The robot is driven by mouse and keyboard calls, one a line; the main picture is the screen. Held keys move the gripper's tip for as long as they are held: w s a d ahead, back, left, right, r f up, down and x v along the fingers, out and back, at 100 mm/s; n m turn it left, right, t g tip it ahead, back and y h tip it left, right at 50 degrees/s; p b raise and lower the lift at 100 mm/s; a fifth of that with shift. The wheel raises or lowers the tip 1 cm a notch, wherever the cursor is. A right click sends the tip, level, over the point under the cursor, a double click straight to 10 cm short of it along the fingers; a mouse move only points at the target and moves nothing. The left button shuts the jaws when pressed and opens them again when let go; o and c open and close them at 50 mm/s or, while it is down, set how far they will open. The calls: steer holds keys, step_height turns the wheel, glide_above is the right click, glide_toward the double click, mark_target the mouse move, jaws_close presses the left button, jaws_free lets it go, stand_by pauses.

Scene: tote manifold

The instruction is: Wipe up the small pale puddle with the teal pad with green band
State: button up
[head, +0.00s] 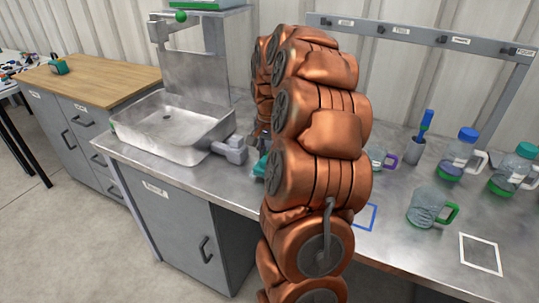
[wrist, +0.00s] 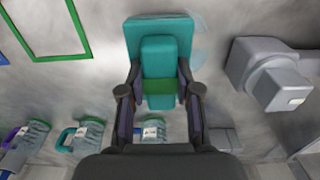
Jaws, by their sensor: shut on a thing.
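The teal pad with green band (wrist: 160,28) is in the wrist view, with its raised teal grip and green band between my fingers. My gripper (wrist: 159,76) is shut on this grip from both sides. The pad lies flat over the metal counter; I cannot tell for sure whether it touches it. A faint pale puddle (wrist: 201,52) shows along the pad's right edge, and the pad seems to cover part of it. In the head view only a bit of the teal pad (head: 261,166) shows beside my copper arm, which hides the gripper and puddle.
A metal sink (head: 160,125) and a grey block-like fixture (head: 232,149) stand left of the pad. Right of my arm are a green-handled mug (head: 424,208), jugs (head: 459,155) and a blue brush (head: 426,122) in a holder. A white outline (head: 480,236) marks bare counter.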

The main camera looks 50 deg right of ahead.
steer(key=shift+f+b, duration=0.35)
steer(key=shift+f, duration=0.3)
